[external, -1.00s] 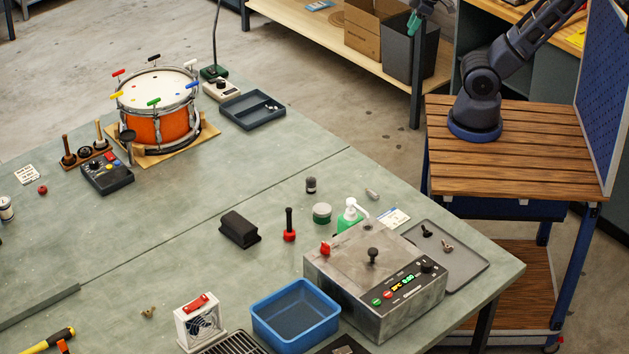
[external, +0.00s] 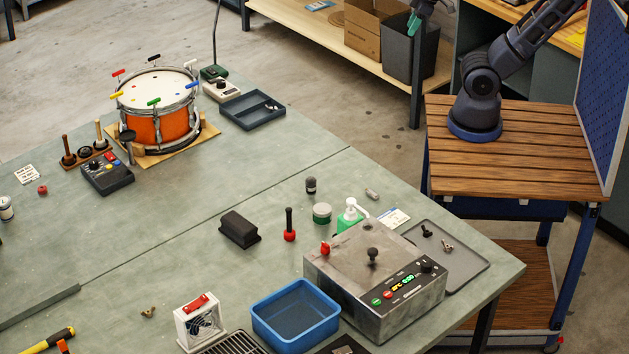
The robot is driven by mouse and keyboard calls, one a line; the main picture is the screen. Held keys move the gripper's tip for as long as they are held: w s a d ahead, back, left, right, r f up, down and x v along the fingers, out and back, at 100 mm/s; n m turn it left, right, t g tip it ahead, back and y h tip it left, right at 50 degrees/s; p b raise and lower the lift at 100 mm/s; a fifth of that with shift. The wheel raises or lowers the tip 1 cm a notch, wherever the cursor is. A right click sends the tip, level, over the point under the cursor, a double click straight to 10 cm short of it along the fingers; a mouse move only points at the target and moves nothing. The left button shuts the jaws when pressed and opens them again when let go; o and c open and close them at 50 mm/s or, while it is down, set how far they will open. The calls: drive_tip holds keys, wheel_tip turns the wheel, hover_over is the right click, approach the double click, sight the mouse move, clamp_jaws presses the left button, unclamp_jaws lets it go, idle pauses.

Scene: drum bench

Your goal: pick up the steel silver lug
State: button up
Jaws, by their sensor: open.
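A small silver piece (external: 447,246), which looks like the steel silver lug, lies on the grey tray (external: 468,262) at the right end of the bench, behind the steel control box. A similar black piece (external: 427,231) lies beside it on the tray. Another small silver-grey piece (external: 372,194), like a short cylinder, lies on the bench top behind the green bottle. My gripper (external: 413,22), with green fingertips, hangs at the top edge, partly out of frame. It is open and far from the bench pieces, with nothing visible in it.
The steel box (external: 375,280) with a knobbed lid and a green pump bottle (external: 350,216) stand left of the tray. A blue bin (external: 296,315) sits in front. An orange drum (external: 157,105) stands far left.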

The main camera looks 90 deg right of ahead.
drive_tip(key=shift+o, duration=0.4)
drive_tip(key=w+a+f+n+g, duration=0.1)
drive_tip(key=w+a+f+n, duration=0.2)
drive_tip(key=w+a+n, duration=0.45)
drive_tip(key=n+g, duration=0.4)
drive_tip(key=n, duration=1.5)
hover_over(372, 192)
drive_tip(key=f, duration=2.6)
drive_tip(key=shift+s+d+f, duration=0.15)
drive_tip(key=shift+d+f, duration=0.15)
drive_tip(key=shift+w+a+f, duration=0.1)
drive_tip(key=shift+a+f, duration=0.05)
drive_tip(key=shift+f, duration=1.25)
drive_tip(key=shift+w+a+f, duration=0.1)
drive_tip(key=shift+a+f, duration=0.05)
drive_tip(key=shift+f, duration=1.2)
drive_tip(key=shift+c, duration=0.3)
